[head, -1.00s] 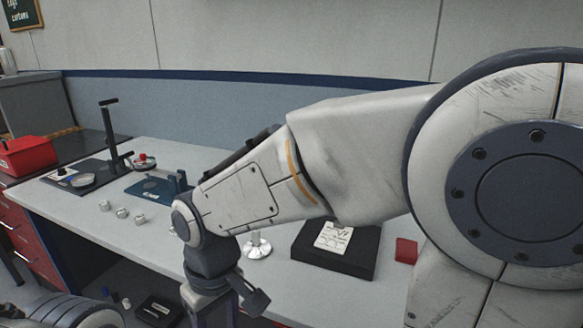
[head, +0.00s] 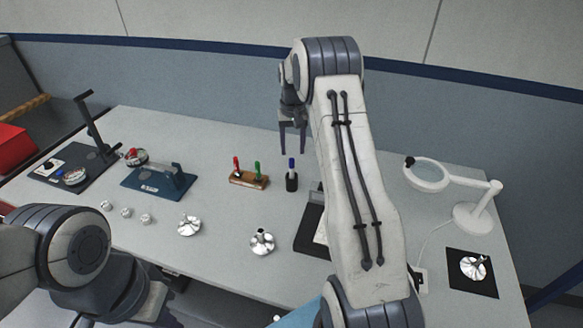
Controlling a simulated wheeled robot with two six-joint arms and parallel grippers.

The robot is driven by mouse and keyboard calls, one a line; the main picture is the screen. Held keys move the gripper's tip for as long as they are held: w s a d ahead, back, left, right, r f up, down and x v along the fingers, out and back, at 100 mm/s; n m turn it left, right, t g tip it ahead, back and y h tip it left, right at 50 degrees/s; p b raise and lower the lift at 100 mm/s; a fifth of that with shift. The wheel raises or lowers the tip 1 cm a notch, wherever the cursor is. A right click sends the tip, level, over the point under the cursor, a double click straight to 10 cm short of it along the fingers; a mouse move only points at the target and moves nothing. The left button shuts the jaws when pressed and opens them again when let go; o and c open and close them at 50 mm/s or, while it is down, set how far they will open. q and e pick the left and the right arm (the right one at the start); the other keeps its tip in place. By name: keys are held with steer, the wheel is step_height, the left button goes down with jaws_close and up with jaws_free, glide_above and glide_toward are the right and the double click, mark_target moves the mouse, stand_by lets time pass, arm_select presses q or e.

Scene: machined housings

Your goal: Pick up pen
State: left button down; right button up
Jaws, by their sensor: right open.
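A blue-capped pen (head: 291,165) stands upright in a small black holder (head: 292,184) in the middle of the table. A red pen (head: 236,164) and a green pen (head: 257,169) stand in a wooden stand (head: 248,181) to its left. My right gripper (head: 293,151) is open and empty, fingers pointing down. In the picture its fingertips are just above the blue-capped pen; the depth between them is hard to tell. My left arm shows at the lower left, but its gripper is not seen.
Metal housings (head: 262,242) (head: 189,225) and several small metal parts lie at the front. A blue fixture (head: 158,187) is at left. A magnifier lamp (head: 476,217) and a black mat (head: 487,286) with a housing are at right. My right arm partly covers a dark tray (head: 311,232).

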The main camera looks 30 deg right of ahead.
mark_target(292, 159)
steer(key=shift+a+f, duration=0.1)
steer(key=shift+f, duration=0.75)
steer(key=f+p, duration=0.1)
steer(key=f, duration=0.1)
steer(key=f+p, duration=0.1)
steer(key=f, duration=0.1)
steer(key=shift+w+f+p, duration=0.1)
steer(key=shift+w+p, duration=0.15)
steer(key=shift+p, duration=0.05)
steer(key=shift+f, duration=0.55)
jaws_close()
